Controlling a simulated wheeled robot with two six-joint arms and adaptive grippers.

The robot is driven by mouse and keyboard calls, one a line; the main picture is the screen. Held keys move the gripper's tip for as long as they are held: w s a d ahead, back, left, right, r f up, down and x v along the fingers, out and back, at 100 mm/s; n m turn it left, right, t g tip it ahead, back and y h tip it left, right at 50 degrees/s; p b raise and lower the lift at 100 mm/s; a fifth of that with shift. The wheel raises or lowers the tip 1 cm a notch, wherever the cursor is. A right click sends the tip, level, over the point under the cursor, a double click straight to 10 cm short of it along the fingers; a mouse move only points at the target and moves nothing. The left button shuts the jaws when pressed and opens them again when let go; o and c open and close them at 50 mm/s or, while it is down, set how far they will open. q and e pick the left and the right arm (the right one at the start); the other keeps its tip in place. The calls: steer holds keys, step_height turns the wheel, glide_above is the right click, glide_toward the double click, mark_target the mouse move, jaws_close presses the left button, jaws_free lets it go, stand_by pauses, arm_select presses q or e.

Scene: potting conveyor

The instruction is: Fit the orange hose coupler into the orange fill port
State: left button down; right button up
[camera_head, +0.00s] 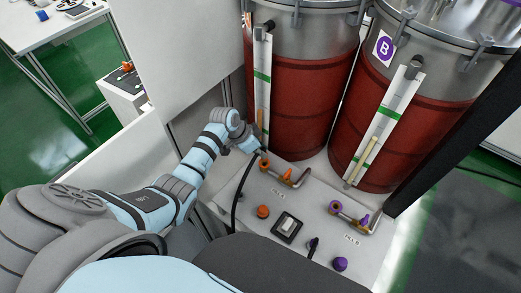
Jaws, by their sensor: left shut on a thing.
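My left gripper (260,151) is at the back left of the white panel, shut on the end of a black hose (236,195). The hose curves down from it to the panel's left side. The orange coupler at the hose end is too small and too covered by the gripper to make out clearly. The orange fill port (264,164) is an orange ring on a pipe, just below and beside the fingertips. I cannot tell whether the coupler touches it. My right gripper is not in view.
An orange valve handle (287,174) and an orange knob (263,212) are on the left of the panel (232,205). A purple port (336,206), purple valve handle (364,219) and purple knob (340,264) are on the right. Two red drums (300,105) stand behind.

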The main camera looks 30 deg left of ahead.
arm_select(q)
steer(key=shift+f, duration=0.1)
stand_by(0.3)
steer(key=shift+f+b, duration=0.3)
steer(key=shift+b, duration=0.05)
steer(key=shift+f+b, duration=0.75)
steer(key=shift+f, duration=0.3)
steer(key=c, duration=1.6)
jaws_free()
steer(key=shift+o, duration=0.2)
steer(key=v, duration=1.2)
